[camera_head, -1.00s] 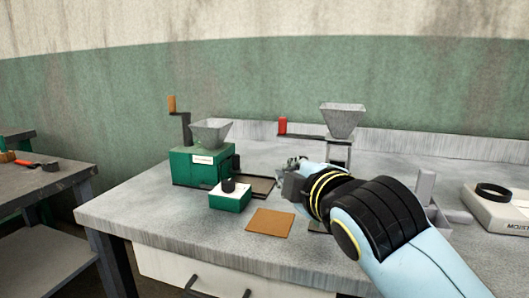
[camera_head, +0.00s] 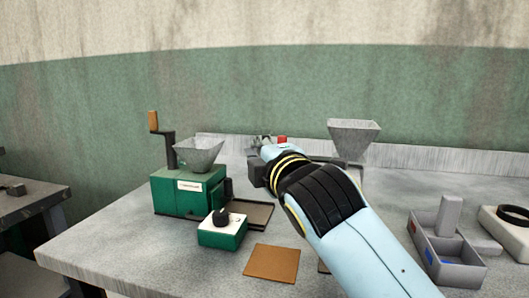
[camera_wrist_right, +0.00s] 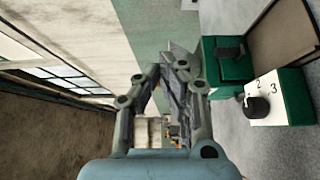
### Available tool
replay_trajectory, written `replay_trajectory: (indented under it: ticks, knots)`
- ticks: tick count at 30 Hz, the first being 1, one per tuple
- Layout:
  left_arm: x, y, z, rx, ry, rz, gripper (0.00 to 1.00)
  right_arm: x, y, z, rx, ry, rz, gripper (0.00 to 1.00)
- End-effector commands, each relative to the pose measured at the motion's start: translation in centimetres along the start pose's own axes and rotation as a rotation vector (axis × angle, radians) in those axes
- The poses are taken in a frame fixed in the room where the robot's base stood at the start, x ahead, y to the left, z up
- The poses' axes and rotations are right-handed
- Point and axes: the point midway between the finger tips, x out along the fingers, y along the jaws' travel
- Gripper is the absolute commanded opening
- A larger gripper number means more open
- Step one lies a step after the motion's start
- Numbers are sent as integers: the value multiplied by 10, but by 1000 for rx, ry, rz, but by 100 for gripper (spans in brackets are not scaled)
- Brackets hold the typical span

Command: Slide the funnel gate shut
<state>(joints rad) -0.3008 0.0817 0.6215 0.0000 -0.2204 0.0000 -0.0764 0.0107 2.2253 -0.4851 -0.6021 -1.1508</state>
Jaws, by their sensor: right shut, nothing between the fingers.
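The grey funnel (camera_head: 354,137) stands at the back right on a support mostly hidden by my right arm. A dark bar (camera_head: 328,158) runs left beneath it and appears to be the gate. A red handle (camera_head: 281,140) shows at the bar's left end. My right gripper (camera_head: 265,140) is shut and empty at the left of the red handle. I cannot tell whether they touch. Its fingers also show in the right wrist view (camera_wrist_right: 165,65), where the red handle does not show. My left gripper is not in view.
A green mill (camera_head: 185,192) with its own hopper and crank stands left. A dial box (camera_head: 222,232), dark tray (camera_head: 249,213) and brown square (camera_head: 272,263) lie before it. A grey divided bin (camera_head: 440,262) and white device (camera_head: 508,232) stand right.

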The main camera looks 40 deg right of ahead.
Motion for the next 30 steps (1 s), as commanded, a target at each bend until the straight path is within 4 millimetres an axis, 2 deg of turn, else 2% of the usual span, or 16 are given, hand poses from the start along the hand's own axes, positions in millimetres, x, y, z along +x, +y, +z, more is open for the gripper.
replay_trajectory:
  ticks: [3, 9, 13, 18, 30]
  knots:
    - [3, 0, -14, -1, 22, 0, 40, 27, 0, 0, -2, 0, 2, 0]
    - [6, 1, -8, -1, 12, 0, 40, 69, 0, 0, -1, -1, 1, 0]
    - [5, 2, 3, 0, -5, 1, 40, 62, -1, 20, -8, -1, -1, 0]
    - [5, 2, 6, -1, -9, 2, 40, 57, -1, 34, -3, 0, -1, 0]
    - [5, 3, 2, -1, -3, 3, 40, 55, -1, 38, 0, 1, -1, 0]
